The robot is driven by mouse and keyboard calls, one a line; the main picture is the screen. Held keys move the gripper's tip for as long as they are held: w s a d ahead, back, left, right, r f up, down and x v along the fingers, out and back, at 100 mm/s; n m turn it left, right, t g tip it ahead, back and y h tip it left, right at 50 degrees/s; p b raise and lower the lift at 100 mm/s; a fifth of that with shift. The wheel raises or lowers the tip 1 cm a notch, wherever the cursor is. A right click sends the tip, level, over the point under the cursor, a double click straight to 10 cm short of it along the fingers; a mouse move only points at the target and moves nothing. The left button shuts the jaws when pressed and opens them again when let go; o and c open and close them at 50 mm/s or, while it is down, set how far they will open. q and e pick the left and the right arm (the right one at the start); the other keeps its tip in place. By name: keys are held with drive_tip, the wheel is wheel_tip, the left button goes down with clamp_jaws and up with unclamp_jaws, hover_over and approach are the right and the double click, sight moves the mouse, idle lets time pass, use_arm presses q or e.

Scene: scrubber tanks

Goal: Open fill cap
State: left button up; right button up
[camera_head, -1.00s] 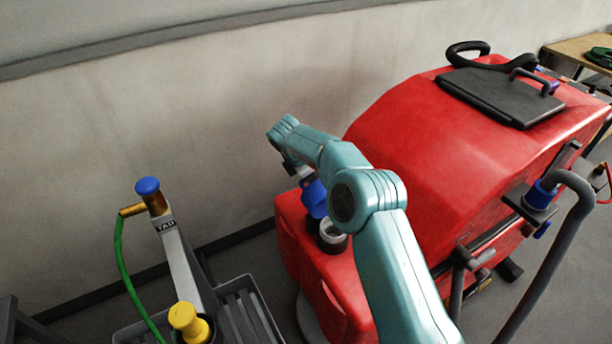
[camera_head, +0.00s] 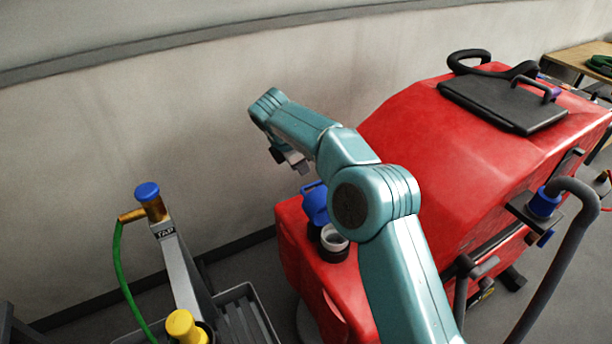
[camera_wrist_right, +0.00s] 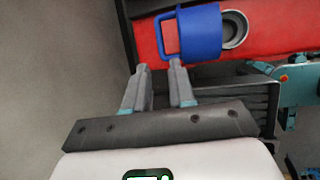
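The fill cap (camera_head: 315,204) is blue with a loop handle and stands swung up behind the filler neck (camera_head: 335,238). The neck's pale ring and opening are uncovered, on the low front part of the red scrubber tank (camera_head: 300,262). In the right wrist view the cap (camera_wrist_right: 200,32) shows its loop at left, with the open neck (camera_wrist_right: 233,30) beside it. My right gripper (camera_head: 295,163) is above and left of the cap, apart from it in the head view. In the wrist view its fingers (camera_wrist_right: 158,66) are apart with nothing between them. My left gripper is out of view.
A stand with a blue-topped tap (camera_head: 150,203) and green hose (camera_head: 122,275) is at left. A yellow knob (camera_head: 185,325) and grey tray (camera_head: 245,318) are below it. The wall is behind my right arm. A grey hose (camera_head: 560,255) curves at right.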

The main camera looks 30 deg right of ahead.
drive_tip(key=v, duration=0.6)
idle(0.5)
